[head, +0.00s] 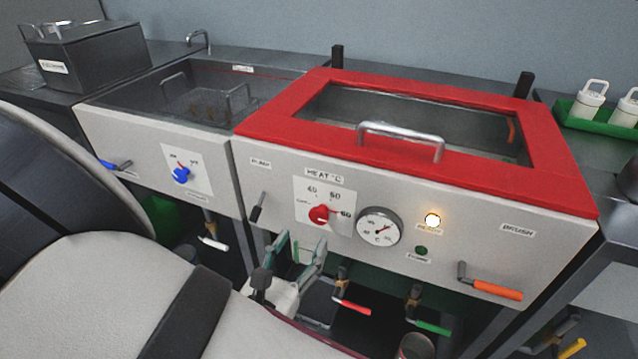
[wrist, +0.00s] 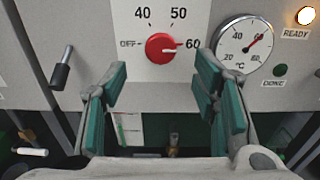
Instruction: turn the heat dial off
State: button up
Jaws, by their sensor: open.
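The heat dial is a red round knob (head: 319,214) on a white plate marked OFF, 40, 50 and 60, on the front of the red-topped machine. In the wrist view the knob (wrist: 160,47) has its white pointer line towards 60. My gripper (wrist: 160,95) is open, its teal-padded fingers apart, below the knob and one to each side of it. Nothing is between the fingers. In the head view my gripper (head: 297,250) is just below the dial plate, and the knob is in full view.
A round gauge (head: 380,227) sits right of the dial, with a lit READY lamp (head: 432,220) and a dark green DONE lamp (head: 421,250) beyond. A black lever (head: 257,207) juts out at left. Red and green valve handles hang below the panel; an orange handle (head: 497,290) is at right.

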aim_at(317, 218)
jog(key=b+x, duration=0.1)
jog(key=x, duration=0.6)
jog(key=shift+w, duration=0.1)
jog(key=shift+c, duration=0.3)
jog(key=c, duration=1.1)
